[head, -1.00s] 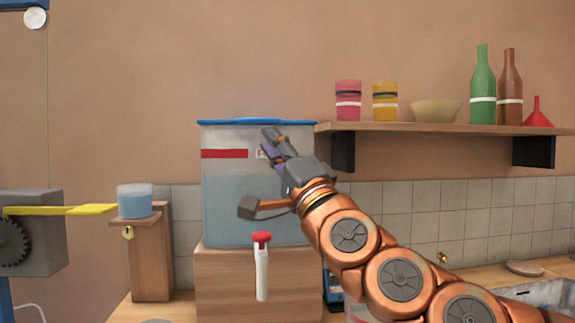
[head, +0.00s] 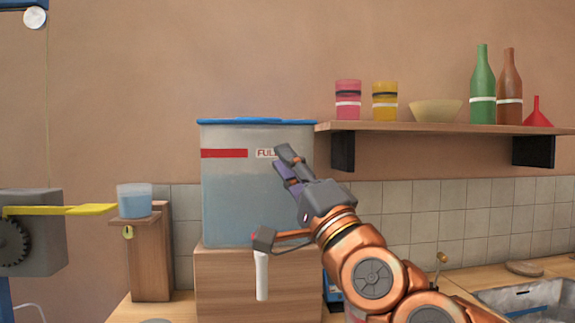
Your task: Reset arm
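My gripper (head: 273,197) is open and empty, its fingers spread wide and pointing left. It is in front of the large clear tank (head: 228,190) with a blue lid, a red band and a "FULL" label, which the upper finger partly covers. The lower finger is in front of the top of the white tap (head: 262,276) and hides most of its red part. I cannot tell whether that finger touches it. My copper-coloured arm reaches in from the lower right.
The tank stands on a wooden block (head: 225,285). At left, a cup of blue liquid (head: 135,203) sits on a wooden post beside a yellow lever (head: 60,210). A shelf (head: 440,129) at right holds two jars, a bowl, bottles and a red funnel. A sink (head: 525,297) is lower right.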

